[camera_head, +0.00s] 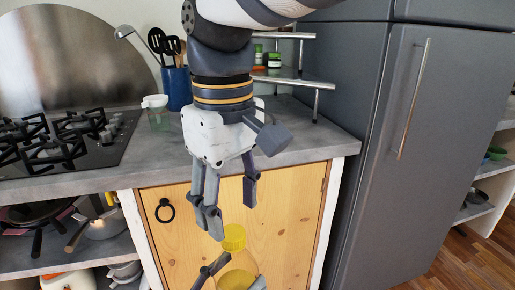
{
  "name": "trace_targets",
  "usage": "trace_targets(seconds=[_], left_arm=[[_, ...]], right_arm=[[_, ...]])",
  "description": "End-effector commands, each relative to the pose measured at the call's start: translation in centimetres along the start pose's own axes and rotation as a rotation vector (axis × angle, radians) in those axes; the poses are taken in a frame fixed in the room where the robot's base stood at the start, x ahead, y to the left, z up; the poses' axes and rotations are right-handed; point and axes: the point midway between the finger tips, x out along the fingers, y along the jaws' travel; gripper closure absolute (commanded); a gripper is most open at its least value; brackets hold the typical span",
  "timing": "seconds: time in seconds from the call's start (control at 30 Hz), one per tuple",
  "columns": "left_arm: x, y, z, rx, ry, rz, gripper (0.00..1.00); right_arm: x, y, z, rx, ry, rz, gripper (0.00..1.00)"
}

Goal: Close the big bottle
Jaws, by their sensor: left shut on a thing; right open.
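The big bottle (238,264) shows at the bottom middle, with a pale yellow, see-through body. A yellow cap (233,238) is at its top; I cannot tell whether it is fully seated. My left gripper (235,275) is shut on the bottle's body, its fingers on either side, partly cut off by the picture's lower edge. My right gripper (232,216) hangs from above, open and empty, with its fingers apart and pointing down just above the cap. The bottle's lower part is out of view.
A wooden cabinet door (290,215) with a black ring handle stands behind the bottle. The grey counter (300,146) is above it, with a gas hob (65,140) at left and a blue utensil holder (177,88). A grey fridge (375,130) stands at right.

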Motion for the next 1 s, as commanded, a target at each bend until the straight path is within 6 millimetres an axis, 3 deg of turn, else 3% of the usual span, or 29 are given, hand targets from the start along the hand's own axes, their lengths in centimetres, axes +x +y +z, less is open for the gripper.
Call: trace_targets(seconds=[0.33, 0.5, 0.6, 0.87, 1.0], left_arm=[[0.1, 0.0, 0.2, 0.001, -0.005, 0.000, 1.00], [0.1, 0.0, 0.2, 0.001, -0.005, 0.000, 1.00], [0.1, 0.0, 0.2, 0.001, -0.005, 0.000, 1.00], [0.1, 0.0, 0.2, 0.001, -0.005, 0.000, 1.00], [0.1, 0.0, 0.2, 0.001, -0.005, 0.000, 1.00]], right_arm=[[-0.6, -0.2, 0.0, -0.048, -0.001, -0.004, 0.51], [-2.8, -0.4, 0.0, -0.477, -0.003, -0.013, 0.51], [-3.7, -0.1, 0.0, -0.615, 0.000, -0.004, 0.51], [-3.8, 0.0, 0.0, -0.636, -0.001, 0.000, 0.51], [-2.9, 0.0, 0.1, -0.634, -0.003, 0.000, 0.51]])
